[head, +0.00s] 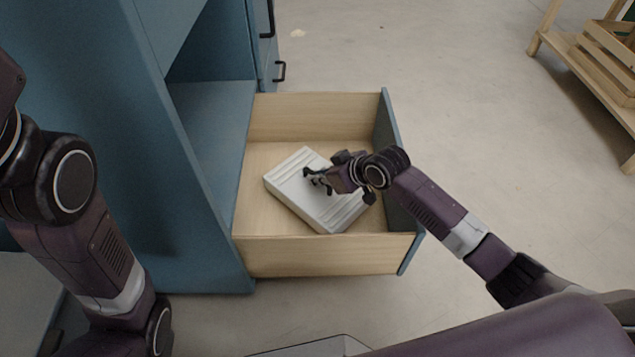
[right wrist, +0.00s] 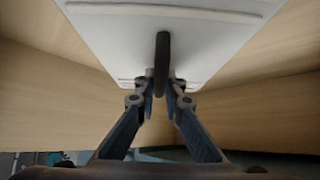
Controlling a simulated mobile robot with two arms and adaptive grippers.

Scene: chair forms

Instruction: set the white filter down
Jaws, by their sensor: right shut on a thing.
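The white filter (head: 296,181) is a flat, ridged white slab inside the open wooden drawer (head: 318,256). It lies turned at an angle to the drawer walls. My right gripper (head: 318,181) is over its middle, shut on it. In the right wrist view the filter's pale face (right wrist: 108,38) fills the top, and the right gripper (right wrist: 161,100) closes at a dark upright bar against that face. I cannot tell whether the filter touches the drawer floor. My left arm shows at the left edge of the head view, but its gripper is out of view.
The drawer sticks out of a blue cabinet (head: 95,60), with walls around the filter and a blue front panel (head: 391,130) on the right. Bare drawer floor shows beside the filter. A wooden rack (head: 590,65) stands at the upper right. The floor (head: 470,130) between is clear.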

